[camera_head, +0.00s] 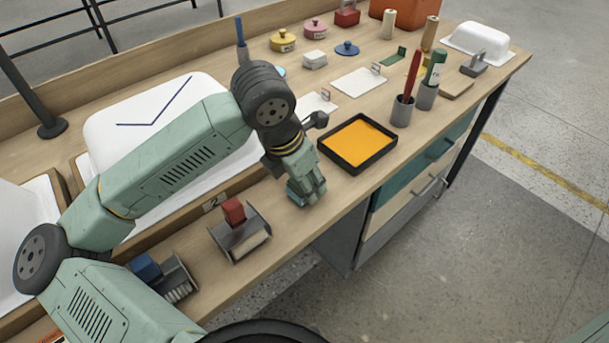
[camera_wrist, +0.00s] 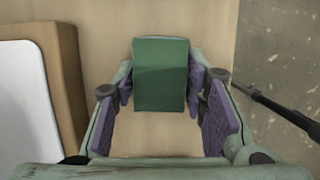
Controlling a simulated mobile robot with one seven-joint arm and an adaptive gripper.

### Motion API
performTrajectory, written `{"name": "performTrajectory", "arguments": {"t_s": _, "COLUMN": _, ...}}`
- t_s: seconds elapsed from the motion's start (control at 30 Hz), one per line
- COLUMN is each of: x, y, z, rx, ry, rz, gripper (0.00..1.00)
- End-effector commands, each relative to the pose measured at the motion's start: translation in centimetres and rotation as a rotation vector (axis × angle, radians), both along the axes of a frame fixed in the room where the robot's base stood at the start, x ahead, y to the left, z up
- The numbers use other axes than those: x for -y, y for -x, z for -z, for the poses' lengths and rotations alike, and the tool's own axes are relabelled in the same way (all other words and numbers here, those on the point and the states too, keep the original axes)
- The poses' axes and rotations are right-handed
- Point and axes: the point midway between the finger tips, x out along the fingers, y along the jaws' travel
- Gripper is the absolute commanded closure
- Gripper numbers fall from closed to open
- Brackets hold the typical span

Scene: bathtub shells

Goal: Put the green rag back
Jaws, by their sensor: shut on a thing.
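My gripper (camera_head: 306,194) is low over the front strip of the bench, left of the orange tray. In the wrist view its purple-padded fingers (camera_wrist: 178,100) stand on both sides of a green block-shaped thing (camera_wrist: 162,75), which I take to be the green rag. It is held between the fingers. In the head view the fingers mostly hide it, and I cannot tell whether it touches the bench. A flat green piece (camera_head: 395,57) also lies at the back of the bench.
A black tray with an orange inside (camera_head: 358,142) is right of my gripper. A holder with a red block (camera_head: 234,211) is left, and a blue block (camera_head: 146,266) farther left. A white tub shell (camera_head: 130,120) lies behind. Pen cups (camera_head: 402,112) stand right.

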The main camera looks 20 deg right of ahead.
Motion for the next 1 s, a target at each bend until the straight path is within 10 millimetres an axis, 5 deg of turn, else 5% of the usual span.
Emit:
{"name": "performTrajectory", "arguments": {"t_s": 0.57, "x": 0.01, "y": -0.01, "z": 0.84, "rx": 0.001, "ry": 0.0, "rz": -0.001, "gripper": 0.96}}
{"name": "performTrajectory", "arguments": {"t_s": 0.6, "x": 0.01, "y": 0.0, "z": 0.71, "rx": 0.001, "ry": 0.0, "rz": -0.001, "gripper": 0.59}}
{"name": "performTrajectory", "arguments": {"t_s": 0.87, "x": -0.01, "y": 0.05, "z": 0.74, "rx": -0.002, "ry": -0.002, "rz": 0.0, "gripper": 0.42}}
{"name": "performTrajectory", "arguments": {"t_s": 1.0, "x": 0.0, "y": 0.03, "z": 0.71, "rx": 0.0, "ry": -0.001, "rz": 0.0, "gripper": 0.41}}
